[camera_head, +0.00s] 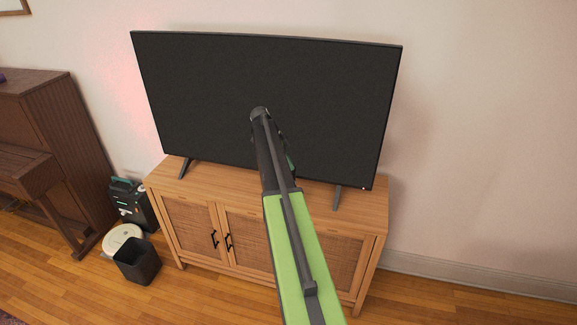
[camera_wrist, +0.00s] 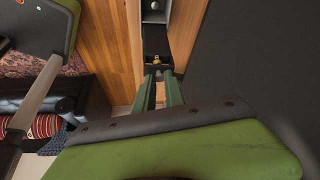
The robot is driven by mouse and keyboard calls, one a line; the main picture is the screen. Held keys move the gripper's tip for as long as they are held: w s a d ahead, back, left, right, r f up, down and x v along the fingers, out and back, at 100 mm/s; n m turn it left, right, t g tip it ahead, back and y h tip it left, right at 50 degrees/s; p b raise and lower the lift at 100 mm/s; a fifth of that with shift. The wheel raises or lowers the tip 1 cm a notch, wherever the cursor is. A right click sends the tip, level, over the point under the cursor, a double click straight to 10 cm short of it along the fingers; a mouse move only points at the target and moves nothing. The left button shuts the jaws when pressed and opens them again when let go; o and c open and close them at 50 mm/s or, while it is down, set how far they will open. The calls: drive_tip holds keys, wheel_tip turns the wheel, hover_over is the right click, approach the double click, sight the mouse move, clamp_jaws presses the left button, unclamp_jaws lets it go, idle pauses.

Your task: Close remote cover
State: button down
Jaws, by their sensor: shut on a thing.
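In the wrist view the two green fingers of my gripper (camera_wrist: 158,73) reach up the picture and are shut on the near end of a narrow dark thing that looks like the remote (camera_wrist: 154,34). A grey, hollow-looking section shows at its far end, cut off by the top edge. A small yellowish spot shows by the fingertips. I cannot tell the cover apart from the body, or how far it is open.
A large black television (camera_head: 190,85) stands on a wooden cabinet (camera_head: 175,182) behind my arm. A black bin (camera_head: 137,262), a white round device (camera_head: 122,238) and a dark box (camera_head: 127,200) stand left of the cabinet. A brown piano (camera_head: 50,115) is farther left. Floor at right is clear.

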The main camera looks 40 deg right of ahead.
drive_tip(key=c, duration=1.4)
unclamp_jaws()
drive_tip(key=p+v, duration=1.5)
drive_tip(key=v, duration=0.2)
drive_tip(key=shift+w+r+p, duration=0.1)
drive_tip(key=shift+r+p, duration=0.05)
drive_tip(key=shift+p, duration=0.15)
